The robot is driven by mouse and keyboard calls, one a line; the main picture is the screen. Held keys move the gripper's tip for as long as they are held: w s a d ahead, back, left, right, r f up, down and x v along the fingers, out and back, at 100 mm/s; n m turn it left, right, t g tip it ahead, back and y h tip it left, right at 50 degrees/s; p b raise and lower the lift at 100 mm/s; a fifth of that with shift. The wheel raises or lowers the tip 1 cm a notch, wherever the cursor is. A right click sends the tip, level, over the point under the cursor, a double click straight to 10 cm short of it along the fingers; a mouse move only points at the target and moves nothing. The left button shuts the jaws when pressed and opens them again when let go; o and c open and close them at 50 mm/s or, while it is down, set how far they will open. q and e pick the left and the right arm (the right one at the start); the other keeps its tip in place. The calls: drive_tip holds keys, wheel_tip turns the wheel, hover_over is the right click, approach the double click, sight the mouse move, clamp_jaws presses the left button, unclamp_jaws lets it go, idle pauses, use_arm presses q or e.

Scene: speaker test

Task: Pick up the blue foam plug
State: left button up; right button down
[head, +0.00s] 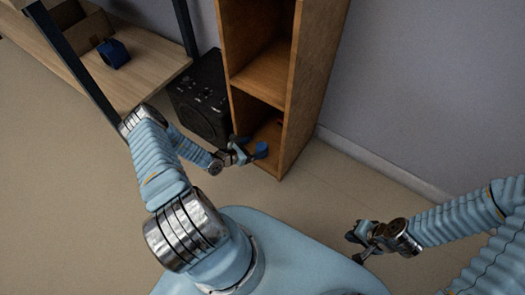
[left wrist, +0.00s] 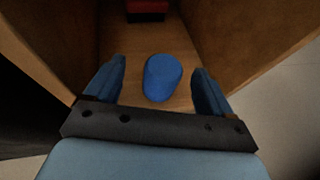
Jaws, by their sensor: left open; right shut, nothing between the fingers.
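The blue foam plug (head: 261,149) is on the bottom shelf of the wooden shelf unit (head: 296,110), near its front opening. In the left wrist view the plug (left wrist: 163,77) is a rounded blue piece lying between my two spread finger pads, with a gap on each side. My left gripper (head: 243,148) is open at the unit's front, with the plug just beyond it. My right gripper (head: 356,246) is shut and empty, low on the right, far from the plug.
A red and black object (left wrist: 147,9) is deeper in the compartment, whose side walls flank my left gripper. A black speaker-like box (head: 203,97) stands left of the unit. A wooden table (head: 150,68) holds a blue object (head: 113,52). Floor on the right is clear.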

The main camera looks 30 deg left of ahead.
sight(265, 146)
use_arm(q)
drive_tip(key=x, duration=0.4)
drive_tip(key=f+x, duration=0.1)
drive_tip(key=x, duration=0.1)
drive_tip(key=shift+s+d+b, duration=0.15)
drive_tip(key=shift+d+b, duration=0.15)
drive_tip(key=shift+b, duration=0.1)
drive_tip(key=c, duration=1)
